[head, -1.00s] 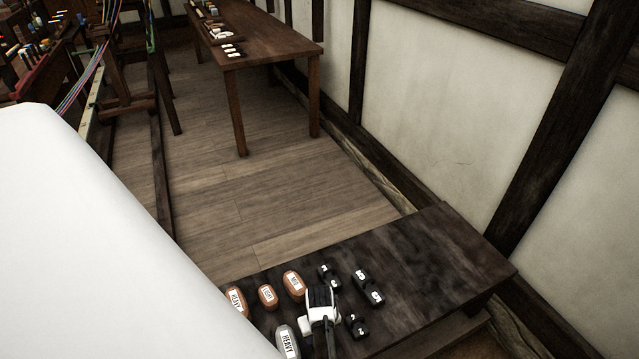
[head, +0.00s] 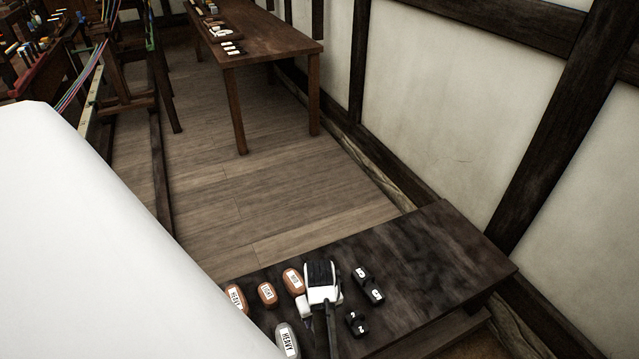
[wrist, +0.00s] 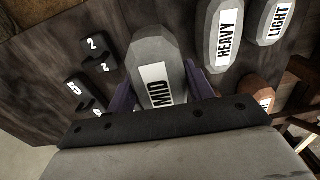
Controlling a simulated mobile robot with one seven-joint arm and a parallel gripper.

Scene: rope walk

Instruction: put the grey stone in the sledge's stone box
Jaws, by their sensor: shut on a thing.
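A grey stone labelled MID (wrist: 155,62) sits between the purple fingers of my gripper (wrist: 163,92) in the wrist view. The gripper is shut on it. In the head view my gripper (head: 320,290) is over the dark bench (head: 430,265) and hides this stone. I cannot tell whether the stone touches the bench. A second grey stone, labelled HEAVY (wrist: 222,38), lies beside it; it also shows in the head view (head: 287,341). A third grey stone, labelled LIGHT (wrist: 279,22), is at the wrist view's upper right. I cannot make out the sledge's stone box.
Orange-brown stones (head: 267,293) lie left of my gripper on the bench. Black numbered pieces (head: 368,286) lie to its right. The bench's right part is bare. A long wooden table (head: 262,45) stands farther back, with open plank floor (head: 270,195) before it.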

